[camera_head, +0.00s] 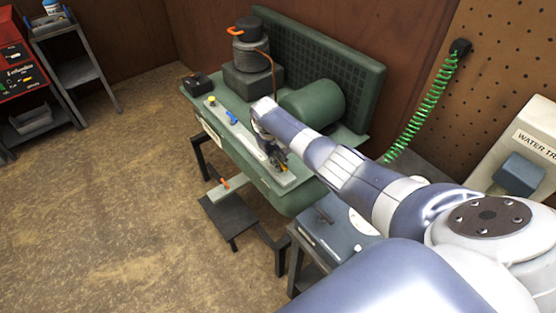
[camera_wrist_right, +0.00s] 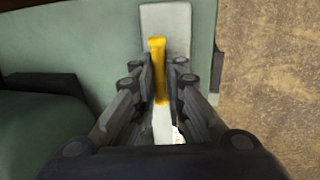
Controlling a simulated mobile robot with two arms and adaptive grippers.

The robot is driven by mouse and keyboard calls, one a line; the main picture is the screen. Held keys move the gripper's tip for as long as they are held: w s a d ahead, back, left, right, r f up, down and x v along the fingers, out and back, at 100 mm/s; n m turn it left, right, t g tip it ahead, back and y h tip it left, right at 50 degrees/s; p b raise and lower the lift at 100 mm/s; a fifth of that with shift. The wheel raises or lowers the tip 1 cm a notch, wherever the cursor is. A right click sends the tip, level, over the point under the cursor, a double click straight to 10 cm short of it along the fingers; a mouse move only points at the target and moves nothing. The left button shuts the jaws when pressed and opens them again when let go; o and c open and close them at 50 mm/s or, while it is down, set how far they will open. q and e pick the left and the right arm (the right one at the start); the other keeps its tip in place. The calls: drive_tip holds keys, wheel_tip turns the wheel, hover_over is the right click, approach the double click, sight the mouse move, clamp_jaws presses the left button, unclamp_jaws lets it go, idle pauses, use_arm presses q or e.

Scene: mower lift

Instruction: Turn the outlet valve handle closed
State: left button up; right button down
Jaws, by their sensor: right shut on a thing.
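My right gripper (camera_head: 279,161) reaches down to the front right part of the green machine (camera_head: 229,100). In the right wrist view its two fingers (camera_wrist_right: 161,85) stand on either side of a yellow handle (camera_wrist_right: 157,50) and are shut on it. The yellow handle lies over a light grey plate (camera_wrist_right: 165,18) on the green machine. In the head view only a small bit of yellow (camera_head: 283,168) shows beside the gripper. Which valve this handle belongs to is not marked in view. My left gripper is not in view.
A blue handle (camera_head: 231,117) and a yellow knob (camera_head: 211,100) sit left of my gripper on the machine's front strip. A green motor cylinder (camera_head: 313,103) stands behind my arm. An orange-tipped pedal (camera_head: 225,184) is below. The floor (camera_head: 110,200) at left is clear.

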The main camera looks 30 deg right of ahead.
drive_tip(key=shift+w+r, duration=0.2)
drive_tip(key=shift+r, duration=0.05)
drive_tip(key=c, duration=1.7)
unclamp_jaws()
drive_tip(key=shift+o, duration=0.2)
drive_tip(key=shift+f, duration=0.1)
wheel_tip(320, 180, up, 12)
drive_tip(key=a, duration=0.2)
drive_tip(key=shift+a+f, duration=0.15)
drive_tip(key=shift+a, duration=0.05)
drive_tip(key=shift+s, duration=0.1)
